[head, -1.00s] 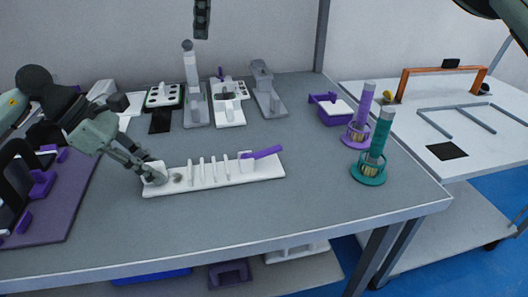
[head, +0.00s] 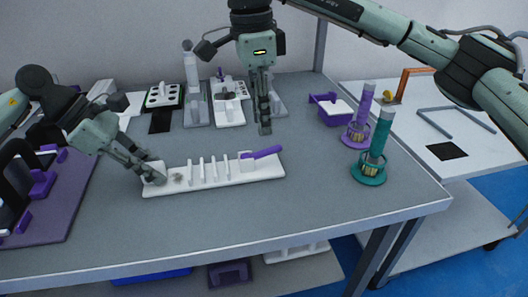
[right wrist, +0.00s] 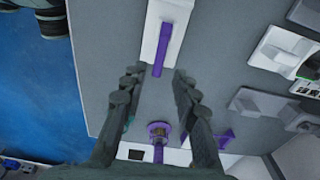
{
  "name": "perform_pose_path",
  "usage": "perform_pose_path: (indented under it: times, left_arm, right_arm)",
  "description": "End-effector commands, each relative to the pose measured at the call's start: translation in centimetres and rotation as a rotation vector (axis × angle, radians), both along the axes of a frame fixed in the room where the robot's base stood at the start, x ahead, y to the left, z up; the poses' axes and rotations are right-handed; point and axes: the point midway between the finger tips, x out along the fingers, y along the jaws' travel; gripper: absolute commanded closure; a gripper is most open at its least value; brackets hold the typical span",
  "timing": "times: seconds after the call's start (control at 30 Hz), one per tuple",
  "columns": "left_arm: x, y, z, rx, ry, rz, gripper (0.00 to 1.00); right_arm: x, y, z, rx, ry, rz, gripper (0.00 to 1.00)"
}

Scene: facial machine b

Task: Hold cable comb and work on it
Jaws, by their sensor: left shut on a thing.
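The cable comb (head: 215,184) is a long white bar with several upright teeth, lying on the grey table in the head view. A purple bar-like piece (head: 262,153) sits at its right end; that end and the purple piece (right wrist: 162,48) also show in the right wrist view. My left gripper (head: 153,179) is shut on the comb's left end. My right gripper (head: 264,130) points down above the table, behind the comb's right part. In the right wrist view its fingers (right wrist: 159,78) are apart with nothing between them.
A purple spool stand (head: 355,134) and a green one (head: 369,172) stand at the right. A purple mat (head: 55,212) is at the left. The table before the comb is clear.

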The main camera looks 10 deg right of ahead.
Motion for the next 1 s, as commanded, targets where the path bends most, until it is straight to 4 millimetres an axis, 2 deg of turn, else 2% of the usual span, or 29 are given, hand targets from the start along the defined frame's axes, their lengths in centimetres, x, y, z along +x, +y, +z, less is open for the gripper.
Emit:
perform_pose_path:
  times: [0.03, 0.6, 0.67, 1.0]
  left_arm:
    - [0.0, 0.1, -0.2, 0.004, 0.003, 0.002, 1.00]
    - [0.0, 0.1, -0.2, 0.004, 0.003, 0.001, 1.00]
    - [0.0, 0.1, -0.2, 0.004, 0.003, 0.001, 1.00]
    - [0.0, 0.1, -0.2, 0.004, 0.003, 0.001, 1.00]
  right_arm:
    - [0.0, -0.7, -0.3, 0.042, 0.002, -0.006, 0.71]
    - [0.0, -5.9, -2.5, 0.535, 0.000, -0.007, 0.71]
    - [0.0, -5.1, -3.1, 0.527, 0.001, 0.002, 0.71]
    - [0.0, -3.6, -6.2, 0.523, 0.001, 0.002, 0.71]
